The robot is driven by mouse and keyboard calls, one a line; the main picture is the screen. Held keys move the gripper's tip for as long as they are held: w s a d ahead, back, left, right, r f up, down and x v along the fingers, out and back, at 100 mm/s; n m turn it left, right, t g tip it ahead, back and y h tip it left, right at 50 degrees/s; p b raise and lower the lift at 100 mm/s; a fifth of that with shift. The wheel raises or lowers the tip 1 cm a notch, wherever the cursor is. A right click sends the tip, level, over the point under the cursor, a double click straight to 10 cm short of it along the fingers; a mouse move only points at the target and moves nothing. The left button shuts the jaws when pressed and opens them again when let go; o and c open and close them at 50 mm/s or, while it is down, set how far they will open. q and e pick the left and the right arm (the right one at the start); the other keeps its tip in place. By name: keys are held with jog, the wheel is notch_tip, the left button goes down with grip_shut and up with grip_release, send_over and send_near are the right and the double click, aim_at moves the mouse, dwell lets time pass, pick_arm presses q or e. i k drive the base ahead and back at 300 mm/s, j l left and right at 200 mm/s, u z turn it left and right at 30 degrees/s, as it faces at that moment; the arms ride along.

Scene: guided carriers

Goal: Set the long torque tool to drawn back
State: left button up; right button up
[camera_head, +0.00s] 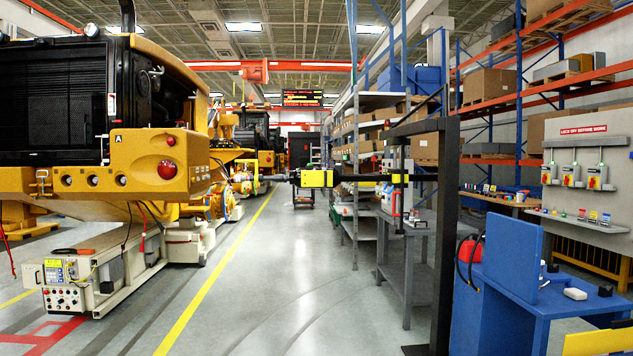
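The long torque tool (317,178) is a yellow and black unit on a level black arm, out over the aisle. The arm runs right to a tall black post (443,240) on a floor plate. The tool's thin grey nose points left, toward the yellow machine (160,160). In the picture a visible gap separates the nose tip from the machine's near yellow corner; the true distance in depth is hard to tell. Neither of my grippers is in view.
A white carrier (100,275) with a control box bears the machine at left. A grey workbench (405,225) and shelves stand behind the post. A blue bench (510,290) and a lockout board (588,165) are at right. The aisle floor beside the yellow line (215,270) is clear.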

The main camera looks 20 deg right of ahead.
aim_at(310, 177)
jog(key=z, duration=0.15)
jog(key=i+z, duration=0.25)
jog(key=i, duration=3.85)
